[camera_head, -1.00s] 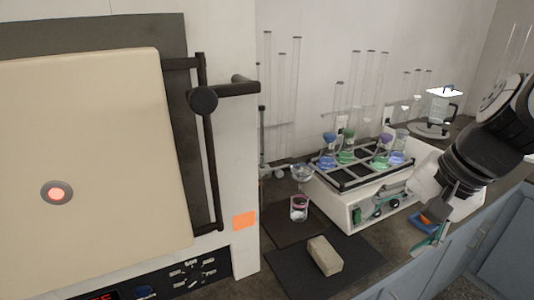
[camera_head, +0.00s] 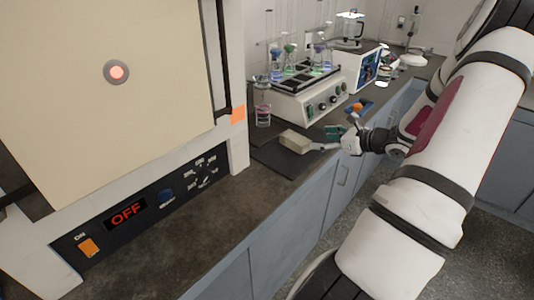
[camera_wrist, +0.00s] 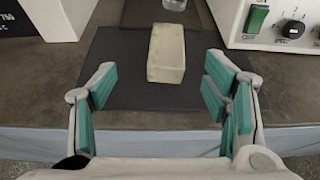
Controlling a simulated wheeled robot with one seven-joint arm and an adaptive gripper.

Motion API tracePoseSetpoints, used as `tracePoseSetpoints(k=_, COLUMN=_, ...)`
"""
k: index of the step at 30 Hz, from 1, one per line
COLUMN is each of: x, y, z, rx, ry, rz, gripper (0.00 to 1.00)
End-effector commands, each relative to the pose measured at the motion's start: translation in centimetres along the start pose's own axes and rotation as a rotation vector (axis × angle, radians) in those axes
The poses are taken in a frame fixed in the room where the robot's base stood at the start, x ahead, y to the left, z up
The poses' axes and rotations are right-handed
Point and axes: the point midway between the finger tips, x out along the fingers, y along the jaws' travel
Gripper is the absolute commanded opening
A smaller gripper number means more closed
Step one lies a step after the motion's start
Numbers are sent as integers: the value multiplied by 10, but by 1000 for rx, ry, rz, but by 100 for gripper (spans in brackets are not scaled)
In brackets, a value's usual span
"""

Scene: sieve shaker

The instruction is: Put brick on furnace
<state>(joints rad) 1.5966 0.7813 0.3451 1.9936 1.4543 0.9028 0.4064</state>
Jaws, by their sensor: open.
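The pale beige brick (camera_head: 295,141) lies on a dark mat (camera_head: 276,157) on the counter, right of the furnace. In the wrist view the brick (camera_wrist: 167,53) is ahead of and between my open fingers, with nothing held. My gripper (camera_head: 325,141) is at the counter's front edge, its fingers pointing toward the brick; in the wrist view its teal finger pads (camera_wrist: 162,95) are wide apart. The furnace (camera_head: 120,90) is the large cream and white unit at the left, with its door shut and its display reading OFF. Its top is out of view.
A white shaker (camera_head: 310,98) with several flasks of coloured liquid stands behind the mat. A glass beaker (camera_head: 262,105) stands between the furnace and shaker. The counter (camera_head: 200,225) in front of the furnace is clear. Blue-grey cabinets (camera_head: 290,230) are below.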

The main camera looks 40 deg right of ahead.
Motion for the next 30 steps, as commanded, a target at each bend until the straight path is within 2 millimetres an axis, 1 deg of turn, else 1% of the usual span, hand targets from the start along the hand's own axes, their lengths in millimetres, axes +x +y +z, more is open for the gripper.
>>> tracePoseSetpoints(k=1, x=-3, y=-9, z=-9, rx=36, ry=-11, rz=-27, gripper=69)
tracePoseSetpoints(k=3, x=-5, y=-15, z=-14, rx=63, ry=-20, rz=-46, gripper=69)
tracePoseSetpoints(k=5, x=-2, y=-17, z=-16, rx=72, ry=-24, rz=-52, gripper=69)
tracePoseSetpoints(k=8, x=12, y=-17, z=-15, rx=72, ry=-24, rz=-50, gripper=69)
tracePoseSetpoints(k=15, x=57, y=-20, z=-15, rx=70, ry=-23, rz=-50, gripper=69)
tracePoseSetpoints(k=18, x=70, y=-20, z=-14, rx=70, ry=-23, rz=-49, gripper=69)
tracePoseSetpoints(k=26, x=84, y=-22, z=-13, rx=69, ry=-22, rz=-50, gripper=69)
tracePoseSetpoints(k=30, x=99, y=-24, z=-11, rx=68, ry=-23, rz=-49, gripper=69)
